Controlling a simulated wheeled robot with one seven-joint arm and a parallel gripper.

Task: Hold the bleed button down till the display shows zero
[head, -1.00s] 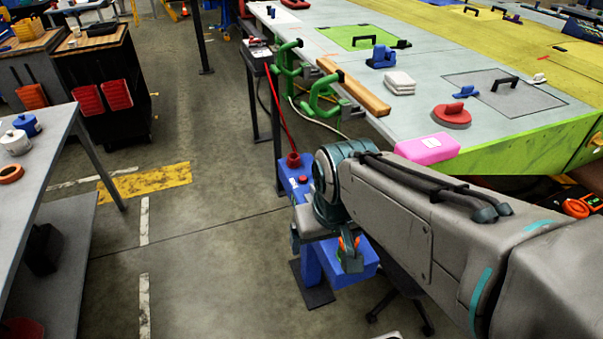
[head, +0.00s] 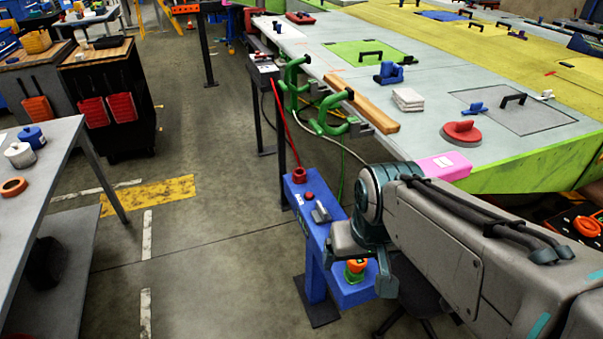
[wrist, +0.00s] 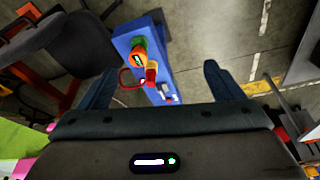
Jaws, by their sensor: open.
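A narrow blue stand (head: 316,238) stands beside the wing. On its top are a red cup-like fitting (head: 299,175), a small red round button (head: 309,196) and a small dark grey box (head: 321,212). No figures are readable on the box, so I cannot tell whether it is the display. An orange and green knob (head: 356,268) sits at the near end of the stand. My gripper (head: 364,263) is open and empty above that end. In the wrist view its fingers (wrist: 160,84) are wide apart, with the stand (wrist: 124,43) below between them.
The wing jig (head: 440,100) with green clamps (head: 293,85) lies behind the stand. A pink block (head: 444,167) sits on its near edge, close to my arm. A grey table (head: 60,145) stands at left. The floor between is clear. A dark chair (wrist: 78,42) is near the stand.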

